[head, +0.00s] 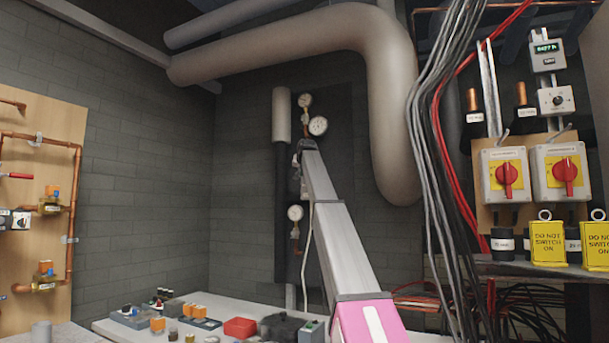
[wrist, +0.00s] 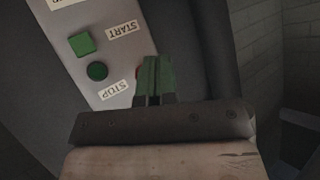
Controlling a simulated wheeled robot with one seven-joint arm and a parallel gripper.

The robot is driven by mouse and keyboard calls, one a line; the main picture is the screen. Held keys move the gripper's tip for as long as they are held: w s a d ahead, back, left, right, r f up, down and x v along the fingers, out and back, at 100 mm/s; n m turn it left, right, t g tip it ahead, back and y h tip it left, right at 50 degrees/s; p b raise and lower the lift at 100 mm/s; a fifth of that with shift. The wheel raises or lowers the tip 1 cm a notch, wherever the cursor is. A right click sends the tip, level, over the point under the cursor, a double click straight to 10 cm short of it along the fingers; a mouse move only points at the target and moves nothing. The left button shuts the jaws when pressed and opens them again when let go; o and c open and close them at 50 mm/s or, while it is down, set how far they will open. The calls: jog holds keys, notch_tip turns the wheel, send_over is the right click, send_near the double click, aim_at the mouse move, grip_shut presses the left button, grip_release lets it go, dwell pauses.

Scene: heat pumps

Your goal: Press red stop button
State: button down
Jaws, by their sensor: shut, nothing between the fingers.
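The grey control panel (wrist: 112,50) shows in the wrist view, tilted, with START and STOP labels. A green square (wrist: 82,43) and a dark green round button (wrist: 97,71) sit on it. A thin reddish edge (wrist: 137,73), perhaps the red stop button, shows beside my gripper (wrist: 152,60). My gripper is shut and empty, its green fingers in front of the panel's right side near the STOP label. The fingers hide most of that spot, so I cannot tell if they touch anything. In the head view the panel and its buttons cannot be made out.
Pressure gauges (head: 318,126) and a large bent pipe (head: 393,130) are at the back wall. Hanging cables (head: 437,150) and red rotary switches (head: 507,180) are at right. A white table (head: 240,312) holds several small parts.

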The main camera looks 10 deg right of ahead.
jog(key=shift+s+a, duration=0.6)
jog(key=shift+s, duration=0.3)
jog(key=shift+s+a, duration=0.6)
jog(key=shift+s, duration=0.25)
